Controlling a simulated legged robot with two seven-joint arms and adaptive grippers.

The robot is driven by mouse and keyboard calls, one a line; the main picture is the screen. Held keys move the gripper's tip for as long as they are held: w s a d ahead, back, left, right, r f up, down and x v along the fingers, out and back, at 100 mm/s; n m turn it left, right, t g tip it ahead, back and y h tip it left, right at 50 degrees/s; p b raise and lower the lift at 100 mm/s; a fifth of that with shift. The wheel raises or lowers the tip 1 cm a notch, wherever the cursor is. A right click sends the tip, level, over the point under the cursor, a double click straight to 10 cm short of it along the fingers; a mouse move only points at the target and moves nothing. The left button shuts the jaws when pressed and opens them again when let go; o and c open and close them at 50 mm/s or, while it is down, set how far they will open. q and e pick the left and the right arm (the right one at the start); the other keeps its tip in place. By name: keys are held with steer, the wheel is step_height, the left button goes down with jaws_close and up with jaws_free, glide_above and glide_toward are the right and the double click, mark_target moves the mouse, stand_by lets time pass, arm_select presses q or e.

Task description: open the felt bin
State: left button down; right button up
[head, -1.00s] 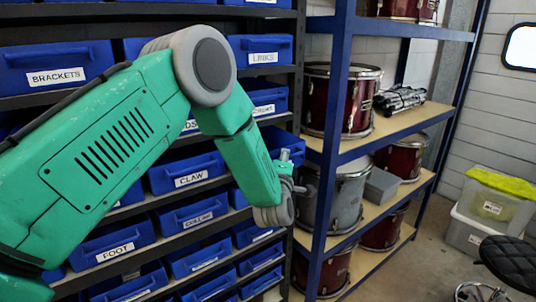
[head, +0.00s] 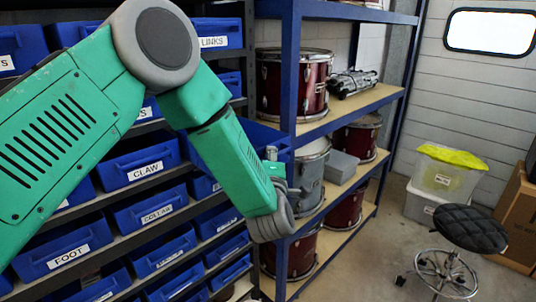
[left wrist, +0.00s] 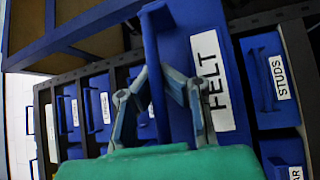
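The blue felt bin (left wrist: 180,45) fills the middle of the left wrist view, with a white FELT label (left wrist: 212,80) turned sideways. It stands out well in front of its neighbours. The inside of the bin is not visible. My right gripper is not in view.
Other labelled blue bins, such as CLAW (head: 145,168) and FOOT (head: 67,255), sit in the dark rack. A blue-framed shelf (head: 292,75) with drums stands close to the right. A round stool (head: 468,228) and lidded tubs (head: 440,180) are farther right on the floor.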

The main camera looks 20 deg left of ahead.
arm_select(q)
steer(key=shift+d+f, duration=0.2)
steer(key=shift+f, duration=0.1)
steer(key=c, duration=1.8)
jaws_free()
steer(key=shift+o, duration=1)
steer(key=shift+w, duration=0.1)
steer(key=shift+w+d, duration=0.1)
steer(key=shift+w, duration=0.05)
steer(key=shift+s+d, duration=0.2)
steer(key=shift+s, duration=0.25)
steer(key=v, duration=1.1)
steer(key=shift+f, duration=0.15)
